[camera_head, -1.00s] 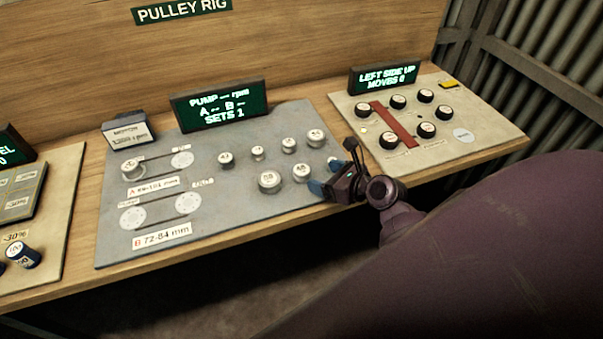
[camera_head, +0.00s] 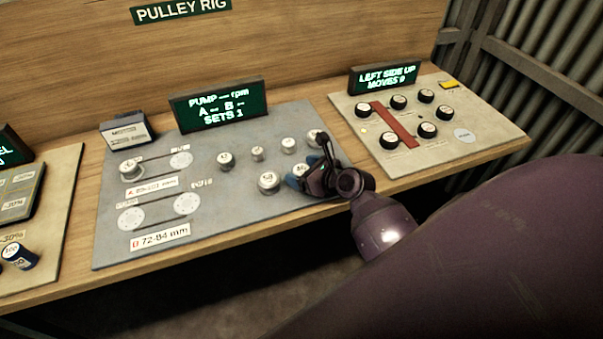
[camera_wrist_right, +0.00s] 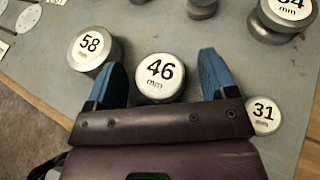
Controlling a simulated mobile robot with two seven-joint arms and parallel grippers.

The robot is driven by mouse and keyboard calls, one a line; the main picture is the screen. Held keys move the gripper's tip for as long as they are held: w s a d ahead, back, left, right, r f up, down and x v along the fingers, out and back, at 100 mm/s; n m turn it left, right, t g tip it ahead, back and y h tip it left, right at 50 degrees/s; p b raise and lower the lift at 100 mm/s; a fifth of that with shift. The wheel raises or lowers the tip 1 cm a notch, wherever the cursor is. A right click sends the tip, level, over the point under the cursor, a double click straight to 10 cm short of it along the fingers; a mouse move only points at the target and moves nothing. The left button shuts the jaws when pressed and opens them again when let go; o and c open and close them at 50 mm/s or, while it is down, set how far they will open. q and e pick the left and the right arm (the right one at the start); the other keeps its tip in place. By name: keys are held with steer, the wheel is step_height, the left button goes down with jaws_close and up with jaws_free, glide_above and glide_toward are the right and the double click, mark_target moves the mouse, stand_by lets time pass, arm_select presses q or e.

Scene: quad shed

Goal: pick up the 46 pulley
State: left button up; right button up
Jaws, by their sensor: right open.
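The 46 pulley (camera_wrist_right: 160,77) is a short metal cylinder with a white top marked "46 mm". In the right wrist view it sits between the two blue fingers of my open right gripper (camera_wrist_right: 162,80), with a gap visible on each side. In the head view the pulley (camera_head: 300,170) is partly hidden by my right gripper (camera_head: 303,183), which is over the right front part of the grey board. The pulley rests on the board. My left gripper is not in view.
The 58 pulley (camera_wrist_right: 93,50) stands close by the left finger, and the 31 pulley (camera_wrist_right: 264,114) is by the right finger. A larger pulley (camera_wrist_right: 284,18) stands farther right. More pulleys stand behind on the grey board (camera_head: 240,215). A puzzle panel (camera_head: 440,150) lies to the right.

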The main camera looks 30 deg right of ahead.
steer(key=c, duration=1)
steer(key=shift+c, duration=0.2)
steer(key=shift+r, duration=0.15)
